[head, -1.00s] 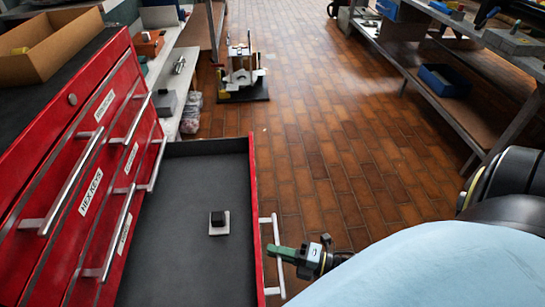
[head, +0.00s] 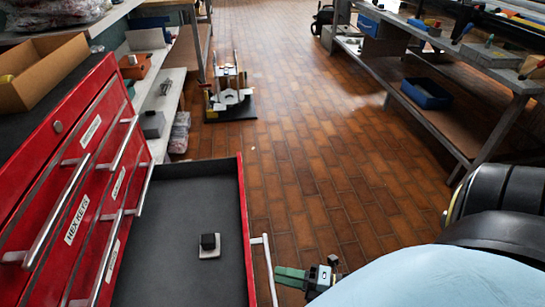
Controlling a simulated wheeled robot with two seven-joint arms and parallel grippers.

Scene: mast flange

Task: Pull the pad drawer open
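The pad drawer (head: 180,200) of the red tool cabinet stands pulled out, its dark floor open to view. A small black block on a pale square pad (head: 209,246) lies inside it. The drawer's pale bar handle (head: 267,268) runs along its red front. My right gripper (head: 277,276) has green fingers, spread a little, with their tips just beside the handle on its outer side. The fingers look empty; whether the tips still touch the bar is hard to tell. My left gripper is not in view.
Other cabinet drawers (head: 75,215) with bar handles are closed at left. An open cardboard box (head: 45,75) sits on top. A black-based stand (head: 230,100) is on the floor beyond. A workbench (head: 440,110) lines the right; the brick floor between is clear.

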